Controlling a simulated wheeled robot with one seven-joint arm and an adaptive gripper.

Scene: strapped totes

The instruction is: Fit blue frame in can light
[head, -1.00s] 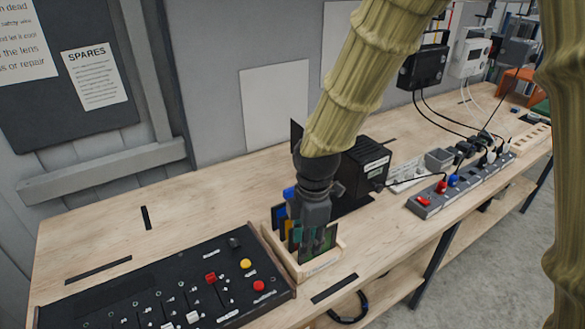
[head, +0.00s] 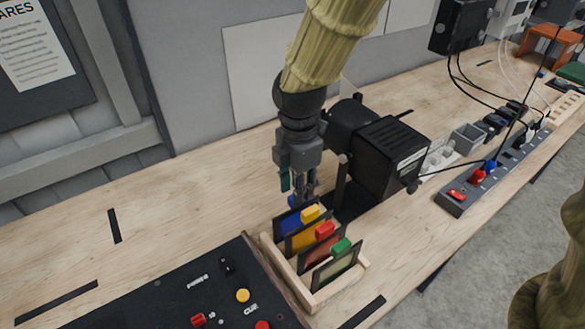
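The blue frame (head: 291,225) stands at the back of a wooden rack (head: 318,301), its dark border around a blue sheet. Its blue tab shows just under my gripper (head: 302,194), partly hidden by the fingers. My gripper points down over the back end of the rack, at the blue tab. The fingers are small and overlap the tab, so I cannot tell whether they are closed on it. The black can light (head: 390,152) stands on the bench just right of my gripper, with its round barrel toward the wall.
Frames with yellow (head: 311,213), red (head: 325,231) and green (head: 341,246) tabs stand in front of the blue one. A black control panel (head: 170,296) lies left of the rack. A power strip (head: 500,170) with plugs and cables lies right.

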